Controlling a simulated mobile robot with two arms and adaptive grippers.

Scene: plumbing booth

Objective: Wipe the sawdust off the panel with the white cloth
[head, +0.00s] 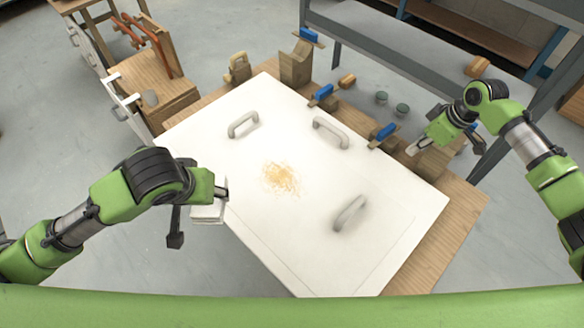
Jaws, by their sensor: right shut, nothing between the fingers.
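The white panel (300,245) lies flat on a wooden bench. A tan patch of sawdust (281,179) sits near its middle. The white cloth (207,213) looks like a folded pad at the panel's left edge, under my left gripper (222,193). My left gripper appears shut on the cloth; the arm hides part of it, and I cannot tell whether the cloth touches the panel. My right gripper (413,149) is shut and empty, beyond the panel's right side.
Three grey handles (243,125) (331,132) (350,213) stand up from the panel around the sawdust. Blue-handled clamps (322,94) line the far edge. Wooden blocks (296,64) and small jars (402,110) stand behind. A grey workbench (400,50) is at the back.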

